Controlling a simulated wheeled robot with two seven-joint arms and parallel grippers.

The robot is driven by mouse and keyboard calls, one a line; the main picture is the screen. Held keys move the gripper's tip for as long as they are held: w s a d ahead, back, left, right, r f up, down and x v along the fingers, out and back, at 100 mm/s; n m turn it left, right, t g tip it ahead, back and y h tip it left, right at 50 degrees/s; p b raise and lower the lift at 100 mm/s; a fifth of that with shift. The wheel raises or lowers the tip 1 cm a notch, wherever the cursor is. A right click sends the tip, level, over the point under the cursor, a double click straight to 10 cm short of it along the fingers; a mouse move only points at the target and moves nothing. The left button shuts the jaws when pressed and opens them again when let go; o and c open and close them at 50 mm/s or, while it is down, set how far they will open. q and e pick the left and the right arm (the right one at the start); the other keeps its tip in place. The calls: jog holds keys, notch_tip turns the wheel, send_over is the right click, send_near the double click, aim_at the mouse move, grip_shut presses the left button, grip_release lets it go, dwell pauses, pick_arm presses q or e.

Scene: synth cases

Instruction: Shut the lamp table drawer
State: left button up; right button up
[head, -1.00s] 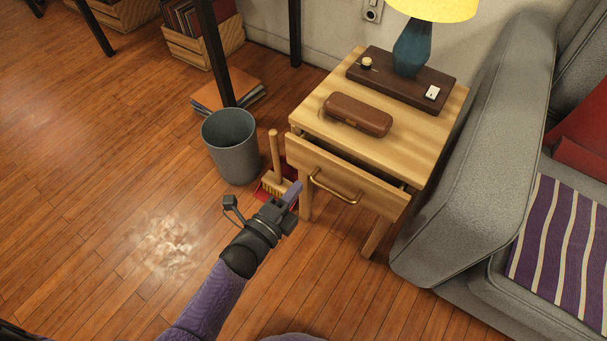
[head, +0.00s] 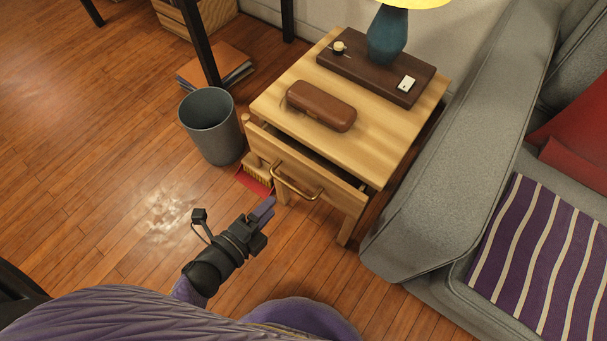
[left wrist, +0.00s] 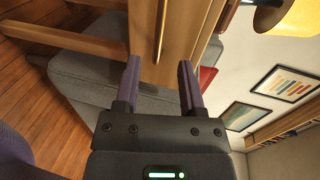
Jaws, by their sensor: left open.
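The lamp table (head: 385,140) is light wood and stands against the sofa's arm. Its drawer (head: 315,178) is pulled partly out, with a dark gap between its front and the tabletop. A curved brass handle (head: 296,186) is on the drawer front; it also shows in the left wrist view (left wrist: 161,30). My left gripper (head: 265,208) is open and empty, just in front of and below the handle, apart from it. In the left wrist view its two purple fingers (left wrist: 160,82) point at the drawer front. My right gripper is not in view.
On the table are a brown case (head: 320,106), a dark board (head: 375,75) and a blue lamp (head: 388,35). A grey bin (head: 212,128) and a red dustpan (head: 252,182) stand left of it. The grey sofa (head: 440,165) closes off the right. Floor in front is clear.

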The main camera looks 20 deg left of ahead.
aim_at(290, 185)
pick_arm(q)
jog(key=b+x, duration=0.2)
jog(key=x, duration=0.6)
jog(key=shift+w+b, duration=0.15)
jog(key=shift+b, duration=0.25)
jog(key=c, duration=0.7)
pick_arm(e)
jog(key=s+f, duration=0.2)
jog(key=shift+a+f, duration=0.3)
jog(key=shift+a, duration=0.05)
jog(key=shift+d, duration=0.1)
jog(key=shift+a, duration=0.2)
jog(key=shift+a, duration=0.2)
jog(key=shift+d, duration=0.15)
